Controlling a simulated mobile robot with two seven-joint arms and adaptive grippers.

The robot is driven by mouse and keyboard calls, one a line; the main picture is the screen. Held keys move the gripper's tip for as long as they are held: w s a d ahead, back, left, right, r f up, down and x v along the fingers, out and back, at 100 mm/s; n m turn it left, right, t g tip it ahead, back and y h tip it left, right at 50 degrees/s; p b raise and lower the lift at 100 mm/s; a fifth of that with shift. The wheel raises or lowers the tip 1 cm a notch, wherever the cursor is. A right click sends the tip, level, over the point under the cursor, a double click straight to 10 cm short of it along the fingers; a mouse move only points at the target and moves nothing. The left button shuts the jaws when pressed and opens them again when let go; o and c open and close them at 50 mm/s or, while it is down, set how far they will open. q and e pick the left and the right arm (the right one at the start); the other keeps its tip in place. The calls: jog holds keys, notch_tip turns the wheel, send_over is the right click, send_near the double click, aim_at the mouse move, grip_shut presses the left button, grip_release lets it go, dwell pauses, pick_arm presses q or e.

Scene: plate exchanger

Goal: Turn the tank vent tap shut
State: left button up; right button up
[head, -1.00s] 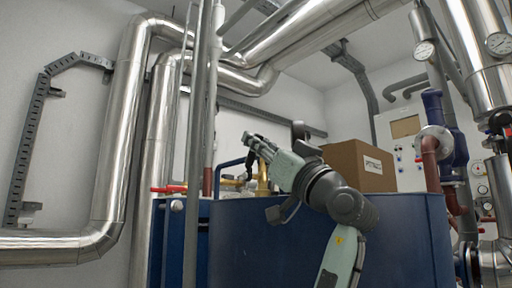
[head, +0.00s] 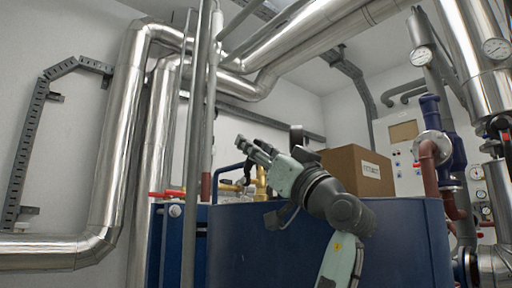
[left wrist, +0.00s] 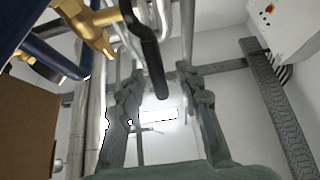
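The brass tap (head: 261,182) stands behind the rim of the blue tank (head: 330,240) in the head view, partly hidden by my left arm. In the left wrist view, brass fittings (left wrist: 92,25) show at the top left with a black lever (left wrist: 147,50) beside them. The lever's end lies between the two fingers in the picture; I cannot tell whether they touch it. My left gripper (head: 252,146) is raised above the tank rim, in front of the tap area. Its fingers stand apart in the left wrist view (left wrist: 163,92). My right gripper is out of view.
A cardboard box (head: 357,172) sits behind my left arm. A red handle (head: 167,194) is at the tank's left edge. Upright grey pipes (head: 198,110) stand left of my gripper. A blue and red pipe (head: 433,150) rises at the right.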

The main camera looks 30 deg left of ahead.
pick_arm(q)
jog(key=v, duration=1.2)
